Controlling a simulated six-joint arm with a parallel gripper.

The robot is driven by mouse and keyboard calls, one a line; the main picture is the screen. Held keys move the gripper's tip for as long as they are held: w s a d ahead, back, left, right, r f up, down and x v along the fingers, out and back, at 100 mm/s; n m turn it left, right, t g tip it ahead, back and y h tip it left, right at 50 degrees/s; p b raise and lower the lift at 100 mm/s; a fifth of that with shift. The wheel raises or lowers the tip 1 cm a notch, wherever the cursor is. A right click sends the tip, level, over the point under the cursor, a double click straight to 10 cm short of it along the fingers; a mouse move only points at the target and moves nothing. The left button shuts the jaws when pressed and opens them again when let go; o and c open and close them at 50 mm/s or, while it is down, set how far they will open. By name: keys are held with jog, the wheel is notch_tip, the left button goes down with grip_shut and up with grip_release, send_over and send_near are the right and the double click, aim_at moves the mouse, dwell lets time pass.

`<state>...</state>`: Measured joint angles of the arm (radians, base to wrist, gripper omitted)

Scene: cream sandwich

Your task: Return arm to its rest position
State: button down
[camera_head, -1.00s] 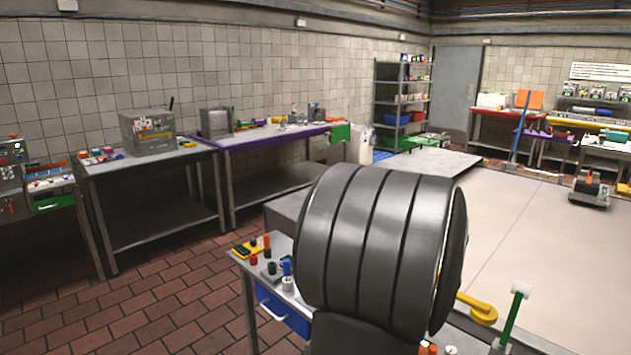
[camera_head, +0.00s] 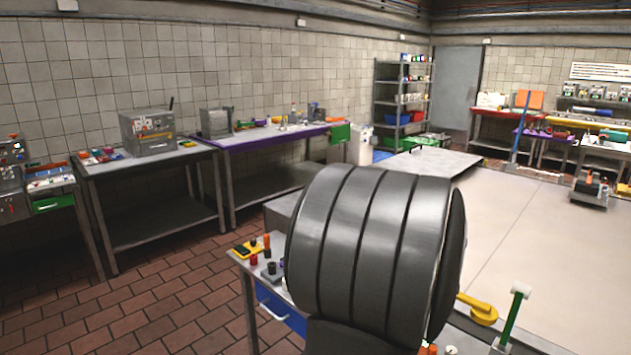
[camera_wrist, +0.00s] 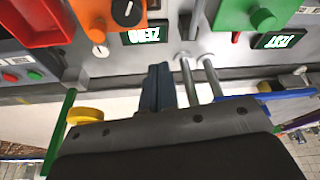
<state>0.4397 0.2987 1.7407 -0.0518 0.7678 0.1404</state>
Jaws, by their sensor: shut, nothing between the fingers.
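My gripper (camera_wrist: 158,88) shows in the wrist view with its dark fingers together and nothing between them. It points toward a grey panel (camera_wrist: 215,52) with coloured parts on it. In the head view a large dark ribbed part of my own arm fills the lower middle, and my gripper is hidden there.
In the wrist view an orange block with a black knob (camera_wrist: 127,12), a green block (camera_wrist: 262,18) and two metal rods (camera_wrist: 188,80) lie close around the fingers. In the head view a green-handled post (camera_head: 512,315) and a yellow lever (camera_head: 478,308) stand right of my arm.

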jog(key=f, duration=0.4)
jog(key=shift+w+f, duration=0.2)
jog(key=s, duration=0.2)
jog(key=shift+s+a+r, duration=0.25)
jog(key=shift+s, duration=0.15)
jog(key=shift+w+d+f, duration=0.1)
jog(key=shift+w+d, duration=0.8)
jog(key=shift+w+d+m, duration=0.15)
jog(key=shift+d+m, duration=0.15)
jog(key=shift+w+d+m+g+h, duration=0.2)
jog(key=shift+d+m, duration=0.1)
jog(key=shift+m, duration=0.3)
jog(key=shift+w+d+m+g+h, duration=0.1)
jog(key=shift+d+m+h, duration=0.15)
jog(key=shift+m, duration=0.35)
jog(key=c, duration=2.1)
grip_release()
